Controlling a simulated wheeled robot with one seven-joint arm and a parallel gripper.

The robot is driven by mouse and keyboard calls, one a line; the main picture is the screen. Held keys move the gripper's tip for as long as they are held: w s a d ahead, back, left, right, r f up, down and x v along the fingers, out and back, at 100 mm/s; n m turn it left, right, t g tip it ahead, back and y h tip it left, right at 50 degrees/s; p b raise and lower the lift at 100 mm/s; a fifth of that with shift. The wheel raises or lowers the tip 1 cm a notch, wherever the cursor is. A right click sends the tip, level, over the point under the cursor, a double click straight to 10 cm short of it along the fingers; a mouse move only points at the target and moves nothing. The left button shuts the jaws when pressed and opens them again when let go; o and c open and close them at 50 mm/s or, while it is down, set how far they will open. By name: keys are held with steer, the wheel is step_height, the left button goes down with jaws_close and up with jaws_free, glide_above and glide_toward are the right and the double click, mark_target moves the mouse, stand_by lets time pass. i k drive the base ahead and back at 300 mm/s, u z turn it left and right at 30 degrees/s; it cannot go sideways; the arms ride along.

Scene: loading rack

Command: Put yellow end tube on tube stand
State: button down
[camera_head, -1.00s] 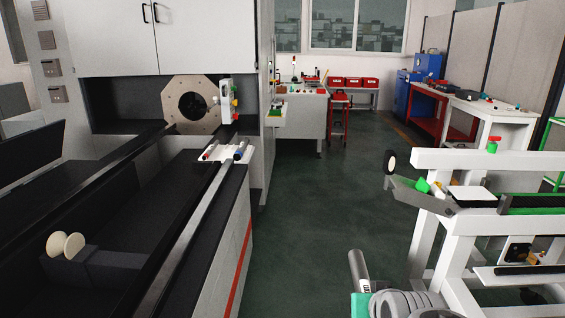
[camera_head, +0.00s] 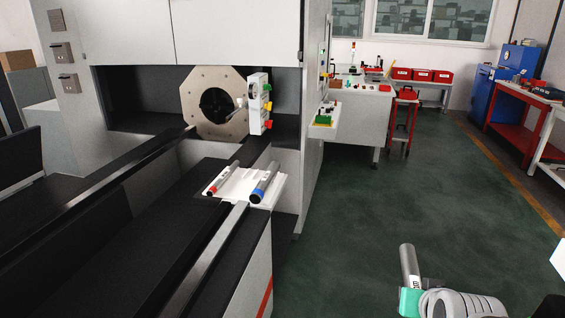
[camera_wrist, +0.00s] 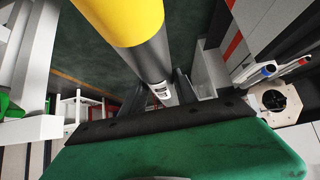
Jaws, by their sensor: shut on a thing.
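A grey tube (camera_head: 409,262) stands up from my gripper (camera_head: 412,301) at the bottom right of the head view. In the wrist view the same tube (camera_wrist: 158,65) shows its large yellow end towards the camera and a small printed label. My gripper is shut on the tube; its fingertips are largely hidden. The tube stand (camera_head: 242,182) is a white holder on the machine's front ledge. A red-ended tube (camera_head: 221,179) and a blue-ended tube (camera_head: 264,183) lie on it. The stand is left of my gripper and apart from it.
The machine (camera_head: 140,40) with a round chuck (camera_head: 216,103) is behind the stand. A small panel with coloured knobs (camera_head: 259,104) hangs near the chuck. A metal rail (camera_head: 205,260) runs towards the stand. Open green floor (camera_head: 390,205) lies right of the machine.

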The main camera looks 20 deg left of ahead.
mark_target(245, 182)
steer(key=i, duration=2.3)
steer(key=u, duration=2.9)
steer(key=i, duration=0.55)
steer(key=u, duration=1.5)
